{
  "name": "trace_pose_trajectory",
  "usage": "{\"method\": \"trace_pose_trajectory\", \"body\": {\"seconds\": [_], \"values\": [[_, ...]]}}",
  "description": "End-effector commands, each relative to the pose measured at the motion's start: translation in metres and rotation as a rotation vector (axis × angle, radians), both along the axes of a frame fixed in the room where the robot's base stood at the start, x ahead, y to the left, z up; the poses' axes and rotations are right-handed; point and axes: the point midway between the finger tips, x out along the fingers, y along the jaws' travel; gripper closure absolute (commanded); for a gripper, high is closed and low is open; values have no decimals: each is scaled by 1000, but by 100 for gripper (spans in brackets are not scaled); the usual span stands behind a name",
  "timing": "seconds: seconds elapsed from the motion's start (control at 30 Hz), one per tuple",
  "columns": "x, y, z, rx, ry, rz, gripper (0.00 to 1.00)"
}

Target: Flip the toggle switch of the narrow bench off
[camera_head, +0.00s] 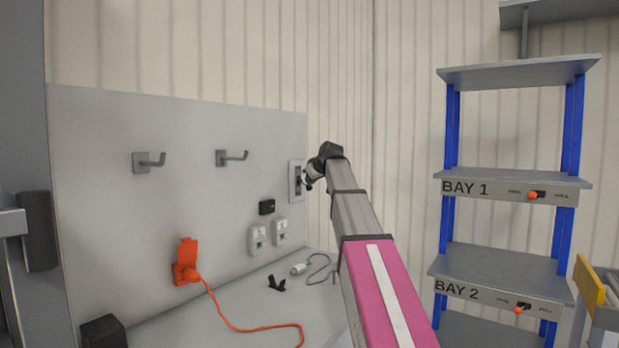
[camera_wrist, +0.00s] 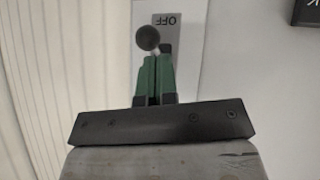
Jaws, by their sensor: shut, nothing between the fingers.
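The toggle switch (camera_head: 294,180) is on a pale plate near the right end of the narrow bench's grey back panel (camera_head: 190,130). In the wrist view its dark round knob (camera_wrist: 148,38) stands in front of the plate, beside an upside-down "OFF" label (camera_wrist: 165,19). My gripper (camera_head: 308,184) is right at the switch. In the wrist view its green fingers (camera_wrist: 156,60) are together and empty, with their tips at the knob's lower edge. I cannot tell whether they touch it. The fingers hide the lower part of the switch.
Two hooks (camera_head: 150,161), (camera_head: 233,157) stick out of the panel. A blue-post shelf rack (camera_head: 515,180) stands at the right.

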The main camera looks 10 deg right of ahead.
Motion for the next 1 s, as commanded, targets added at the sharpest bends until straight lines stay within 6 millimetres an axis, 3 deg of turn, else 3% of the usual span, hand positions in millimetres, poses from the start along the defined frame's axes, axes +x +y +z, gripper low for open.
{"method": "trace_pose_trajectory", "body": {"seconds": [1.0], "values": [[1, 1, 18, -3, 3, 1, 100]]}}
